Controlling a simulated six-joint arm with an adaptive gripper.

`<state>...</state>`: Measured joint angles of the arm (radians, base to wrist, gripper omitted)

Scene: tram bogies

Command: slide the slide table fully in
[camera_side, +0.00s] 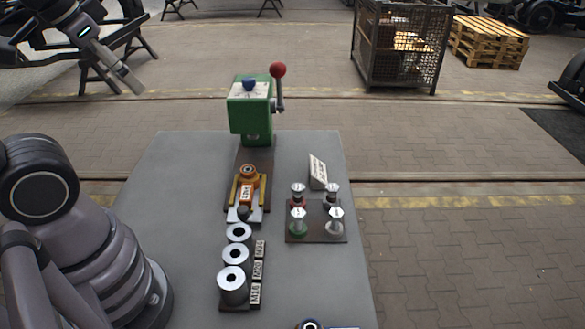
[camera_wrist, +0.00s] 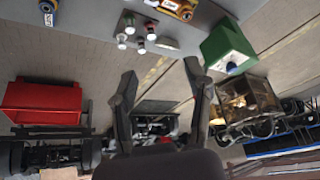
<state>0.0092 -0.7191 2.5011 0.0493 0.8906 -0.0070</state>
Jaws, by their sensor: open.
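The slide table (camera_side: 247,190) is an orange block with a label between yellow rails, in front of the green machine (camera_side: 250,115) in the side view. A pale plate and a dark round knob (camera_side: 243,213) show at its near end. How far the table is out cannot be told exactly. In the wrist view the slide table (camera_wrist: 178,6) is partly cut off by the top edge. My gripper (camera_wrist: 160,80) is open and empty in the wrist view, with its fingers spread. In the side view my gripper (camera_side: 120,70) is at the upper left, raised and well apart from the slide table.
Three metal cylinders (camera_side: 234,285) stand in a row on the near side of the slide table. A small board (camera_side: 316,232) with several capped posts is to its right. A red ball lever (camera_side: 278,70) rises beside the green machine. The grey table (camera_side: 175,190) is clear at left.

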